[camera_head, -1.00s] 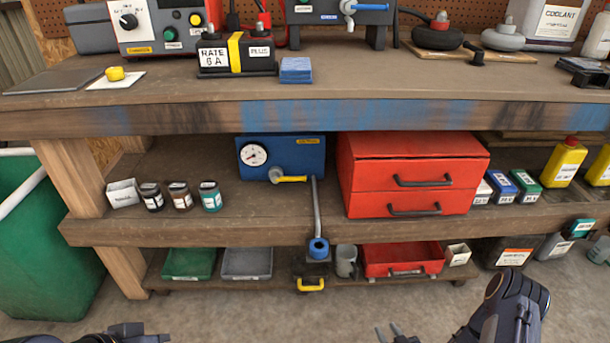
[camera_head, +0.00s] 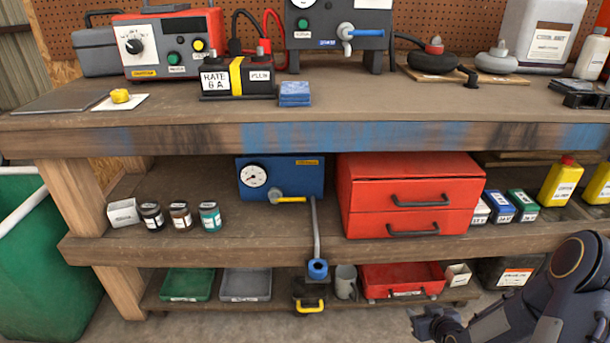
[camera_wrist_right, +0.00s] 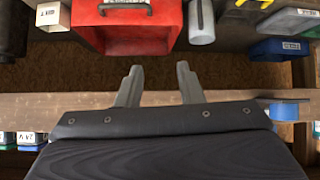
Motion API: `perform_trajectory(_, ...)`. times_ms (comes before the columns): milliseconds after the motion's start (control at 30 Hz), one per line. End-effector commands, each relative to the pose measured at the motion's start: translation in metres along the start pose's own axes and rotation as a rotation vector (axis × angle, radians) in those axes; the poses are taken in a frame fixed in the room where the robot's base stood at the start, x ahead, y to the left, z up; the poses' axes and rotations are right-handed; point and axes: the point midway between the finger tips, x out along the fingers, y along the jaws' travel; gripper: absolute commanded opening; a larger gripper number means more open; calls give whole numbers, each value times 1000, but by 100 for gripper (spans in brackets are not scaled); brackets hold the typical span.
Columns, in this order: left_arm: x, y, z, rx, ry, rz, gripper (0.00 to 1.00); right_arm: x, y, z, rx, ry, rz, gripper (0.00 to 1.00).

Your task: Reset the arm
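My right arm comes in at the lower right of the head view, with its right gripper (camera_head: 428,322) low in front of the shelves. In the right wrist view the right gripper (camera_wrist_right: 160,85) has its two grey fingers spread apart, with nothing between them. A red tray (camera_wrist_right: 125,25) lies beyond the fingers in that view. My left gripper is out of the head view.
A wooden workbench (camera_head: 400,135) spans the view. A red drawer cabinet (camera_head: 410,190) and a blue gauge box (camera_head: 280,180) stand on its middle shelf. A red tray (camera_head: 400,278) and a green tray (camera_head: 187,284) are on the bottom shelf. A green bin (camera_head: 45,260) stands left.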

Motion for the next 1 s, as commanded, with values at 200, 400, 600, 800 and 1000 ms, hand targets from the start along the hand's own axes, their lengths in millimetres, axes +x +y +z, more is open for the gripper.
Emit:
perform_trajectory(200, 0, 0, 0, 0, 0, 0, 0, -90, 5, -70, 98, -112, 39, 34)
perform_trajectory(400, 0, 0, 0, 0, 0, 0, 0, -185, -23, -94, 231, -205, 14, 34)
perform_trajectory(600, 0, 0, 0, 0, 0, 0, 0, -264, -65, -86, 345, -282, -60, 34)
perform_trajectory(800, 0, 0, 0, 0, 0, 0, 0, -313, -98, -69, 405, -333, -131, 34)
perform_trajectory(1000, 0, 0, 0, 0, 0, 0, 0, -349, -125, -49, 441, -374, -198, 34)
